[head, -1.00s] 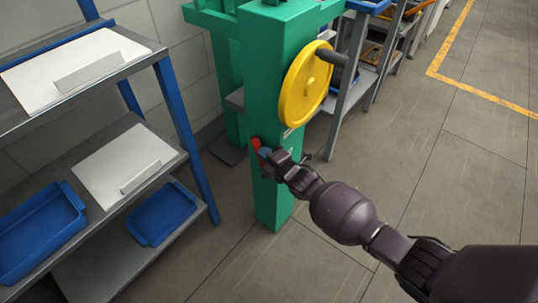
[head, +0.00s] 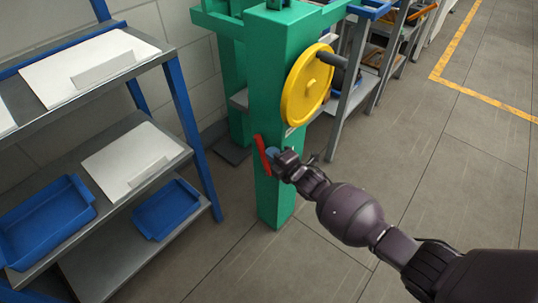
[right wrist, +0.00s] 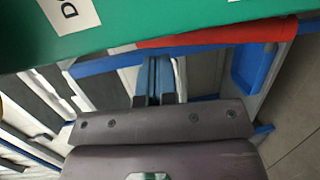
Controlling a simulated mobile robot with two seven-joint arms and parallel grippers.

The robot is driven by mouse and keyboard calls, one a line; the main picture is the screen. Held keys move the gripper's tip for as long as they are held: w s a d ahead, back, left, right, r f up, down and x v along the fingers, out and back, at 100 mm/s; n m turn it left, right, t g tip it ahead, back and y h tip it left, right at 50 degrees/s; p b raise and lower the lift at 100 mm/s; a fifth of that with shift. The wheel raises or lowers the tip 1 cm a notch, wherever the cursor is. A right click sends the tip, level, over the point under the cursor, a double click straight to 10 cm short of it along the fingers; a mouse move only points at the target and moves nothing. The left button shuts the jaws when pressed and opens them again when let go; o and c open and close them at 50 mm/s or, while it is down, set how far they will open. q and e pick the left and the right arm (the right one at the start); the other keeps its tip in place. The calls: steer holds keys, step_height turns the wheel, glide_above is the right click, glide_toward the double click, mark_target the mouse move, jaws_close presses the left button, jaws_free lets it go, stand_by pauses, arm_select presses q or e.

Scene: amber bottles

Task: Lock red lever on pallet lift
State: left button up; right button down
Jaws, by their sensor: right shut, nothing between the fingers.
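The pallet lift is a green column (head: 285,60) with a yellow handwheel (head: 306,86) on its right side. The red lever (head: 262,154) is on the lower part of the column, long and nearly upright, leaning slightly. My right gripper (head: 272,153) is just right of the lever, shut and empty, its blue fingertips close to it. In the right wrist view the red lever (right wrist: 215,34) lies across the top, along the green column (right wrist: 160,22), beyond the shut blue fingertips (right wrist: 154,80). I cannot tell whether they touch it. My left gripper is not in view.
A grey shelf rack (head: 185,125) with blue posts, white boards and blue trays (head: 166,209) stands left of the lift. More benches (head: 360,70) stand behind the handwheel. The floor to the right is clear, with a yellow line (head: 480,95).

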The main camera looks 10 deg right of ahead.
arm_select(q)
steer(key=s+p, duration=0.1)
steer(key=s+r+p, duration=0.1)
steer(key=p, duration=0.1)
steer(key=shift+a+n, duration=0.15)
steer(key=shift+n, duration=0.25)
arm_select(e)
steer(key=r+v, duration=0.2)
steer(key=v, duration=0.8)
steer(key=shift+s, duration=0.2)
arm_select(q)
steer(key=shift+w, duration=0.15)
arm_select(e)
steer(key=shift+d, duration=0.15)
